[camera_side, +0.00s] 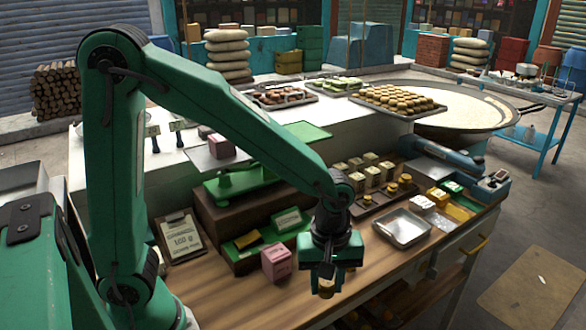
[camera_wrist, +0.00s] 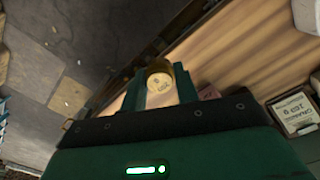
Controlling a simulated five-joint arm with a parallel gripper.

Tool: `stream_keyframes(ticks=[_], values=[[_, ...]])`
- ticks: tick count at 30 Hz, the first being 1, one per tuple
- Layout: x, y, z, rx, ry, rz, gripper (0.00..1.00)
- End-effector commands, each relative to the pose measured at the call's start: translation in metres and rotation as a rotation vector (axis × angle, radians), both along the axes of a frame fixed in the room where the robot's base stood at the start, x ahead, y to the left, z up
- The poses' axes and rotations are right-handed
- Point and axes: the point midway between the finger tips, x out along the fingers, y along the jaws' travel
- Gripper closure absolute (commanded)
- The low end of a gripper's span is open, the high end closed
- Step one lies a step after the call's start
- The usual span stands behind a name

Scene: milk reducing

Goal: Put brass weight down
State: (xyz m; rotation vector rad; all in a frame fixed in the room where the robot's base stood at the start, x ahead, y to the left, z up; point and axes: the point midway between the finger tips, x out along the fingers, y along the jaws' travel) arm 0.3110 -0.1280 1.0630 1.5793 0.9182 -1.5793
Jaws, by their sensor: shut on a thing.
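My gripper (camera_side: 325,278) points down over the front part of the wooden counter (camera_side: 225,292). Its jaws are shut on a brass weight (camera_side: 326,289), a small golden cylinder. In the wrist view the brass weight (camera_wrist: 159,82) sits between the two green fingers, its round marked top facing the camera. The wood and its edge show beyond it. I cannot tell whether the weight's underside touches the counter.
A clipboard (camera_side: 181,238) lies left.

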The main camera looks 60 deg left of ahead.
Motion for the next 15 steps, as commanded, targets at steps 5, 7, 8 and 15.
stream_keyframes(ticks=[5, 7, 8, 15], values=[[0.0003, -0.0002, 0.0021, -0.001, -0.002, 0.013, 0.98], [0.0003, -0.0002, 0.0034, -0.001, -0.002, 0.022, 0.98], [0.0003, -0.0001, 0.0034, -0.001, -0.002, 0.023, 0.98], [0.0040, 0.0052, -0.0009, 0.000, 0.000, 0.025, 0.98]])
